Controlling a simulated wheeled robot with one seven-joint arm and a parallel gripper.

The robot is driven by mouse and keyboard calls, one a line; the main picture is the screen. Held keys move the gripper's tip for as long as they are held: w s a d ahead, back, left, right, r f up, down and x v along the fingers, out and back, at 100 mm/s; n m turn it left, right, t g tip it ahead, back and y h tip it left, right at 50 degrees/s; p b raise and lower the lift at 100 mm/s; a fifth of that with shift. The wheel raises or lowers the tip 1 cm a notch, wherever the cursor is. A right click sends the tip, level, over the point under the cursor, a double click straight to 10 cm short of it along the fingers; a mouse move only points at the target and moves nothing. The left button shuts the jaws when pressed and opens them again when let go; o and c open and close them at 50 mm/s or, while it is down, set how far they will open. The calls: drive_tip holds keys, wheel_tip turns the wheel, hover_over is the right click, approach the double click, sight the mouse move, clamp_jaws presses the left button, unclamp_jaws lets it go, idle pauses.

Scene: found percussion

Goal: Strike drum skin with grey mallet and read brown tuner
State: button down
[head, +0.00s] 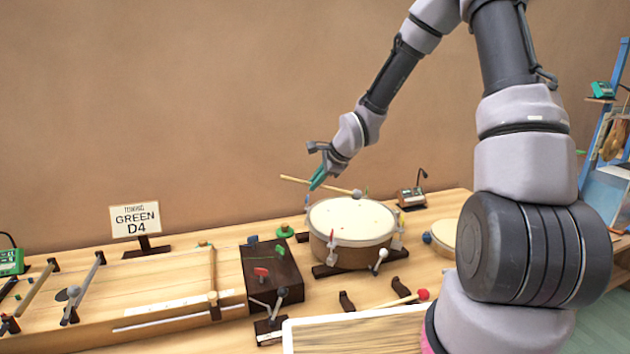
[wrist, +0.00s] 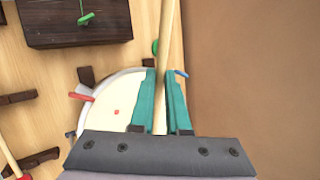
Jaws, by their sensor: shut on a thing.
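My gripper (head: 318,180) is shut on the wooden handle of the grey mallet (head: 296,180), above the drum's back left. The mallet's grey head (head: 357,193) shows just above the far edge of the drum skin (head: 350,222); whether it touches cannot be told. In the wrist view, the handle (wrist: 166,45) runs between the teal fingertips (wrist: 164,78), and the pale skin (wrist: 118,112) lies below and to the left. The mallet head is out of that view. The brown tuner (head: 411,196) stands behind the drum on the right; its reading is too small to make out.
Coloured tuning keys ring the drum. A dark wooden block (head: 270,277) stands left of it. A red-headed mallet (head: 422,295) lies in front. A sign (head: 135,218) reads "GREEN D4". A green tuner (head: 11,262) sits at far left. The wall is close behind the bench.

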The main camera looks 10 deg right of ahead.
wheel_tip(320, 180, down, 5)
drive_tip(key=d+y, duration=0.2)
drive_tip(key=shift+m, duration=0.3)
drive_tip(key=r, duration=0.5)
drive_tip(key=shift+w+a+r, duration=0.2)
drive_tip(key=shift+w+r, duration=0.05)
drive_tip(key=shift+r, duration=0.15)
idle(2.3)
